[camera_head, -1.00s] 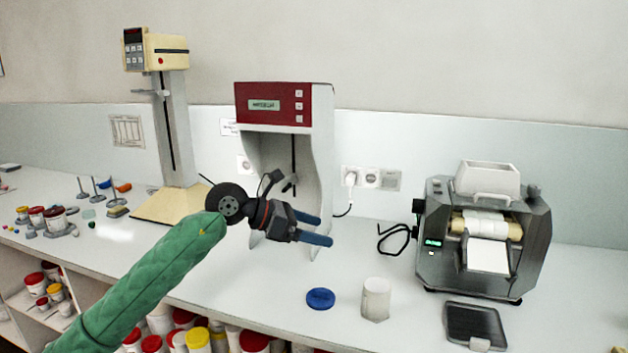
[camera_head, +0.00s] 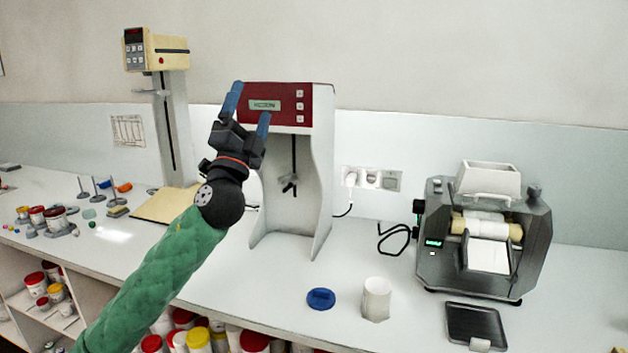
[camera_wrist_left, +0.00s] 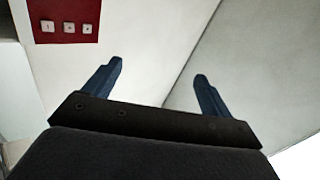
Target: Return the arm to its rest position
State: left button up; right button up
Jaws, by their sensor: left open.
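My left arm (camera_head: 155,275), in a green quilted sleeve, reaches up from the lower left in the head view. My left gripper (camera_head: 250,105) is open and empty, its blue fingers pointing up in front of the red-topped mixer (camera_head: 322,150). In the left wrist view the two fingers (camera_wrist_left: 158,85) stand well apart with nothing between them. The mixer's red panel (camera_wrist_left: 65,20) shows at the upper left there. My right gripper is not in view.
A white cup (camera_head: 376,299) and a blue lid (camera_head: 321,299) stand on the white counter. A roller mill (camera_head: 535,240) with a dark tray (camera_head: 475,325) before it is at the right. A cream stand mixer (camera_head: 165,50) is at the left. Several jars sit at far left and below.

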pick_arm(q)
jog(key=w+a+f+n+g+y, duration=0.1)
jog(key=a+f+n+g+y, duration=0.2)
jog(key=f+n+y, duration=0.4)
jog(key=w+a+f+n+g+y, duration=0.1)
jog(key=a+f+n+g+y, duration=0.25)
jog(key=f+n, duration=0.35)
jog(key=s+d+f+n+g, duration=0.1)
jog(key=s+f+g, duration=0.25)
jog(key=f, duration=0.75)
jog(key=s+f+g, duration=0.3)
jog(key=s+f, duration=0.1)
jog(key=f, duration=0.8)
jog(key=s+d+f+n+g+h+p, duration=0.1)
jog(key=s+f+g, duration=1)
jog(key=s+f, duration=2.3)
jog(key=s+d+n+h, duration=0.1)
jog(key=s+d+h, duration=0.1)
jog(key=s+d, duration=0.1)
jog(key=shift+s+f+h, duration=0.25)
jog(key=shift+s+h, duration=0.1)
jog(key=shift+s, duration=0.1)
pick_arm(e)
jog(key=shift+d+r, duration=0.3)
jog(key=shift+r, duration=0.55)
pick_arm(q)
jog(key=shift+n, duration=0.3)
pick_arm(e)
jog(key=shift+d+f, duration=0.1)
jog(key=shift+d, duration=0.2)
